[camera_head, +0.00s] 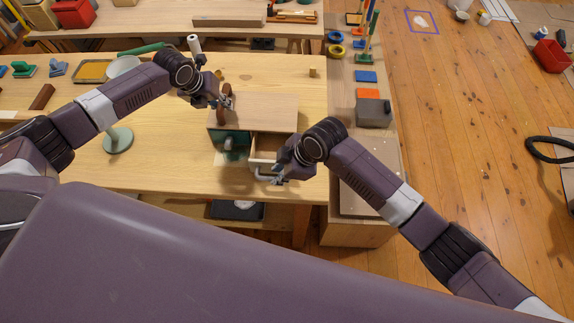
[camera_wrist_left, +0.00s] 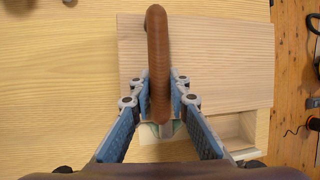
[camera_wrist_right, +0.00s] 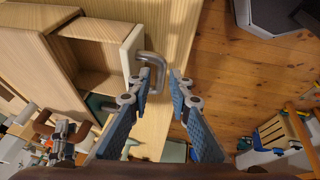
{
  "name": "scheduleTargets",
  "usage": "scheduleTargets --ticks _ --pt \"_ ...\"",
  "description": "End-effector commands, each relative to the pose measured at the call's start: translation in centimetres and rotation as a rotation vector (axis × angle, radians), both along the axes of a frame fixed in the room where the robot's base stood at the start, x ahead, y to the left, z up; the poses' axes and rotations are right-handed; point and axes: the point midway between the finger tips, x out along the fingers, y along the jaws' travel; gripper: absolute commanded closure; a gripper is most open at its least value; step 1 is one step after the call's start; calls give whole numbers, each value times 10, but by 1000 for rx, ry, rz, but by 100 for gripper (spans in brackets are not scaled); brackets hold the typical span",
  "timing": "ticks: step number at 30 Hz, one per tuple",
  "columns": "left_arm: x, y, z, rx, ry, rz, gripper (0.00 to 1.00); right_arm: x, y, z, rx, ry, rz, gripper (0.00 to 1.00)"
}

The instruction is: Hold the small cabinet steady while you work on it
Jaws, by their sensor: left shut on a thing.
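The small cabinet (camera_head: 265,108) stands on the wooden workbench with a pale wood top; the top also shows in the left wrist view (camera_wrist_left: 225,65). A brown carry handle (camera_wrist_left: 156,50) rises at its left side. My left gripper (camera_head: 222,102) is shut on this handle. The drawer (camera_head: 264,146) at the cabinet's front right is pulled out and looks empty in the right wrist view (camera_wrist_right: 95,58). Its grey handle (camera_wrist_right: 152,62) is on the drawer front. My right gripper (camera_wrist_right: 167,80) is open at this handle, one fingertip close against it; contact is unclear.
A green round-based stand (camera_head: 118,140) is left of the cabinet. A white bowl (camera_head: 122,66) and yellow tray (camera_head: 92,70) lie further back. A grey box (camera_head: 373,113) sits on the side bench to the right. The bench between the stand and cabinet is mostly clear.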

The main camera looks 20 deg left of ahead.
Motion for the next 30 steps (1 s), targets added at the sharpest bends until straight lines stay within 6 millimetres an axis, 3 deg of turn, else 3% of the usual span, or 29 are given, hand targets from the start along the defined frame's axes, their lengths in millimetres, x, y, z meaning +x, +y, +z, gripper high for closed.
scheduleTargets --ticks 12,18,26,27,30 --pt "1 0 1 -1 -3 0 100 -4 -34 74 -1 -1 -1 81" --pt "1 0 1 -1 -3 0 100 -5 -40 88 -2 0 -1 81" --pt "1 -1 1 -1 -2 0 100 -6 -41 89 -2 1 -1 81" --pt "1 -1 1 -1 -2 0 81 -6 -41 89 -2 1 -1 81" --pt "1 -1 1 -1 -2 0 70 -6 -41 89 -2 1 -1 81"
